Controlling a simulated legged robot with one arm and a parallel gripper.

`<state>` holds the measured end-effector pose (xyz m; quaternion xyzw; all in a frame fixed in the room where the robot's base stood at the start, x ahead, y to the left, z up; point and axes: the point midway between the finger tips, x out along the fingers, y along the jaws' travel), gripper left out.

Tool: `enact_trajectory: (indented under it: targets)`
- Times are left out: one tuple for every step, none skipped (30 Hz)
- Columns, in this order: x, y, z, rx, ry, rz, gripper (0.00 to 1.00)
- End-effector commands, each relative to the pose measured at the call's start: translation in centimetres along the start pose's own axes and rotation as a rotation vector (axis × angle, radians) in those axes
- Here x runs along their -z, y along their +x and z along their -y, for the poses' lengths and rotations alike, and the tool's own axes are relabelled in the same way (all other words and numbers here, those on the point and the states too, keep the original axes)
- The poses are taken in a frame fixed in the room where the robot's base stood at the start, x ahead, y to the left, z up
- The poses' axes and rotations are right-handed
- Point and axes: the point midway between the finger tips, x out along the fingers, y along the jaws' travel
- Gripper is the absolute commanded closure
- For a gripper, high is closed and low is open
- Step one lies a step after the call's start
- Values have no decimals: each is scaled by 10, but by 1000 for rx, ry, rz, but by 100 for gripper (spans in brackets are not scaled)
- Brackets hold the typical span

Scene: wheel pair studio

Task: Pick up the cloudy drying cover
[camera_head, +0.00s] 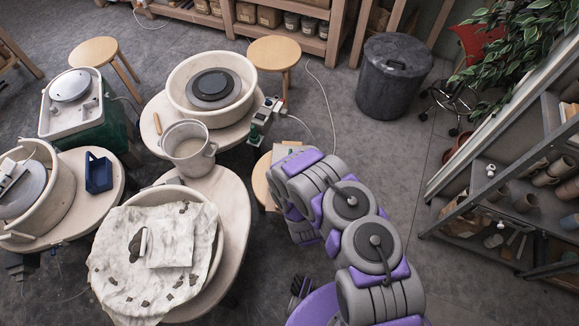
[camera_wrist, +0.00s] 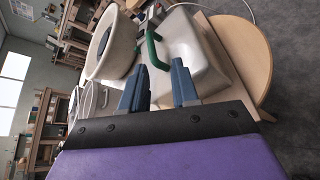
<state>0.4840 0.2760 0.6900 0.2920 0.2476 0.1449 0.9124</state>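A cloudy whitish, box-like cover (camera_wrist: 196,52) with a green handle (camera_wrist: 153,50) shows in the wrist view; I take it as the drying cover. It sits on a round pale wooden top (camera_wrist: 246,58). My gripper (camera_wrist: 162,70) is open, its two blue fingers apart, with the handle just beyond and between the fingertips. Nothing shows held. I cannot tell whether a finger touches the cover. In the head view my arm hides most of this spot; only a piece of the wooden stool top (camera_head: 262,184) shows beside it.
A pale cloth (camera_head: 190,221) with dark scraps lies over a basin on the near table. A bucket (camera_head: 188,147) and a wheel basin (camera_head: 211,85) stand behind. A dark bin (camera_head: 393,80) and metal shelves (camera_head: 505,175) are right. Floor between arm and shelves is clear.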

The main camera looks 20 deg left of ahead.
Motion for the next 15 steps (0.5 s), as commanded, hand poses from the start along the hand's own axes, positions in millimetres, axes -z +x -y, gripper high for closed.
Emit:
enact_trajectory:
  targets:
    - [10, -5, 0, -18, -31, -3, 71]
    - [14, -7, 0, -29, -48, -1, 71]
    - [17, -9, -2, -43, -66, 3, 71]
    - [19, -10, -3, -53, -77, 6, 71]
    - [21, -11, -4, -59, -86, 7, 71]
    - [23, -11, -4, -64, -93, 8, 71]
    - [24, -10, -4, -67, -96, 9, 71]
    - [25, -7, -4, -69, -99, 11, 71]
    - [25, -3, -4, -71, -100, 13, 71]
    - [25, 2, -5, -72, -99, 14, 71]
    - [25, 8, -5, -73, -98, 15, 71]
    - [24, 16, -5, -72, -97, 17, 71]
    - [24, 22, -6, -72, -96, 16, 71]
    - [24, 28, -6, -72, -97, 17, 71]
    - [24, 36, -7, -72, -97, 17, 71]
